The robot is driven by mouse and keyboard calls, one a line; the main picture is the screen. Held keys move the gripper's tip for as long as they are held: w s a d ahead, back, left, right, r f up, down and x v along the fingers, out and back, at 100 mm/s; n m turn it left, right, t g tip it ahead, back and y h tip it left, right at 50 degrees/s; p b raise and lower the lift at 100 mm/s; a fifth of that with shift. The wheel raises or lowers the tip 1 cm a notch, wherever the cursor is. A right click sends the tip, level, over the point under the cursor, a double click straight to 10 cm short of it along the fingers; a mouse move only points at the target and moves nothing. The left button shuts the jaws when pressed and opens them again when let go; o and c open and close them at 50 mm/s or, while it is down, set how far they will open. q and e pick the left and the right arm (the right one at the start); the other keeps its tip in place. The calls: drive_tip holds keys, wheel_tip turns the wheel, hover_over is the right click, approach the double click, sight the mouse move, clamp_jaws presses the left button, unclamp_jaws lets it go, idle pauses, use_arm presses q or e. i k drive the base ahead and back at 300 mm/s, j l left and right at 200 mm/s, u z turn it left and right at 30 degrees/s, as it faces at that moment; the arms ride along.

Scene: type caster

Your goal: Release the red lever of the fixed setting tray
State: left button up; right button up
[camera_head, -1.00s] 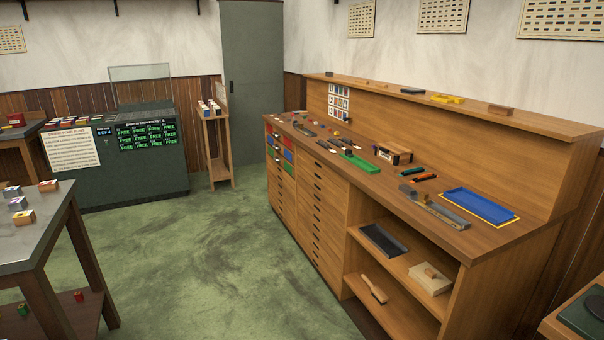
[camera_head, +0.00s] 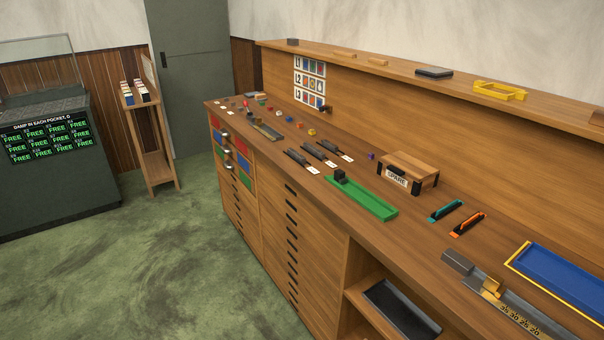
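A narrow grey tray (camera_head: 266,131) lies near the far left end of the long wooden bench top. A small upright red piece (camera_head: 246,102) stands close to that end; it is too small to tell whether it is the lever. A green tray (camera_head: 372,203) lies along the bench's front edge, with a dark block (camera_head: 340,176) at its far end. A blue tray (camera_head: 565,277) with a yellow outline lies at the right. I cannot tell for sure which tray is the fixed setting tray. Neither of my grippers is in view.
A wooden box marked SPARE (camera_head: 408,170), teal (camera_head: 446,211) and orange (camera_head: 468,224) tools, and a metal ruled bar (camera_head: 510,308) lie on the bench. Small coloured pieces are scattered at its far end. A dark cabinet (camera_head: 60,175) stands left. Green floor before the bench is clear.

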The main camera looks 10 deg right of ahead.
sight(244, 103)
drive_tip(key=i+j+z, duration=0.15)
drive_tip(key=i+z, duration=0.15)
drive_tip(key=i, duration=0.2)
drive_tip(key=i+j+z, duration=0.35)
drive_tip(key=i, duration=0.2)
